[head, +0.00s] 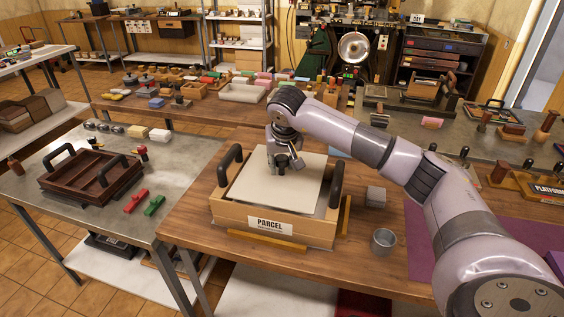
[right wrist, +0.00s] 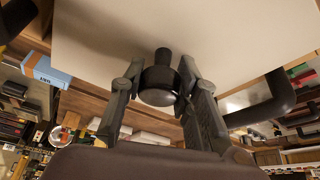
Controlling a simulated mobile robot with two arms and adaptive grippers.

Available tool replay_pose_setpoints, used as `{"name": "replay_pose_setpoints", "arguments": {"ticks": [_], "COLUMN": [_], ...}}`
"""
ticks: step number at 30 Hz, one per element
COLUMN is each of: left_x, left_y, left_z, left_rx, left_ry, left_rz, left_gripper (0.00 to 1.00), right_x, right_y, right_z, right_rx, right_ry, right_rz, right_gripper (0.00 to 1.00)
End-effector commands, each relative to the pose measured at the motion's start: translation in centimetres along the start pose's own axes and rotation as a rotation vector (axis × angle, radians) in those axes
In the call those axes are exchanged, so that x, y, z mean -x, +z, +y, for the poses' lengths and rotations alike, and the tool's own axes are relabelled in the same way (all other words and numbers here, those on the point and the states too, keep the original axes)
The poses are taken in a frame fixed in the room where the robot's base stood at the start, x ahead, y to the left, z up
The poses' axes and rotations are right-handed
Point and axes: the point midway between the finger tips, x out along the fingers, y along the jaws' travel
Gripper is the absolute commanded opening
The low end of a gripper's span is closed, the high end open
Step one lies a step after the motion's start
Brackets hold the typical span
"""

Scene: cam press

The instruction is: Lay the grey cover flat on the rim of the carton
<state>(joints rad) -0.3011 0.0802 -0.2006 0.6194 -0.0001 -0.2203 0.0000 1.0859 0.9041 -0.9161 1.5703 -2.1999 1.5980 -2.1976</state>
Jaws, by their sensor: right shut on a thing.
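The carton (head: 232,223) is a light wooden box with a PARCEL label on its front. It has a black handle at the left and another at the right, and it stands on the brown table. The grey cover (head: 262,190) is a pale flat panel between the two handles, over the carton's opening. I cannot tell whether it touches the rim all round. My right gripper (head: 284,165) is above the cover, shut on its dark knob. The right wrist view shows the knob (right wrist: 160,82) between the fingers and the cover's face (right wrist: 230,35) behind. My left gripper is not in view.
A grey block (head: 376,196) and a metal cup (head: 383,241) stand right of the carton. A dark brown tray (head: 62,184) with handles and small red and green pieces lie on the metal table at left. The brown table is bare in front of the cup.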

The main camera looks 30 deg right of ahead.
Motion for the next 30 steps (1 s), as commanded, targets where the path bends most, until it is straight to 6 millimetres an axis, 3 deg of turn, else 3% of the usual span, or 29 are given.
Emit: {"name": "replay_pose_setpoints", "arguments": {"ticks": [30], "left_x": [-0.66], "left_y": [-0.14], "left_z": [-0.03], "left_rx": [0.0], "left_ry": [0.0], "left_rz": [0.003], "left_gripper": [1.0], "right_x": [-1.0], "right_y": [0.38], "right_z": [0.01], "right_rx": [-0.001], "right_ry": [0.0], "right_rz": [0.001], "right_gripper": [0.0]}}
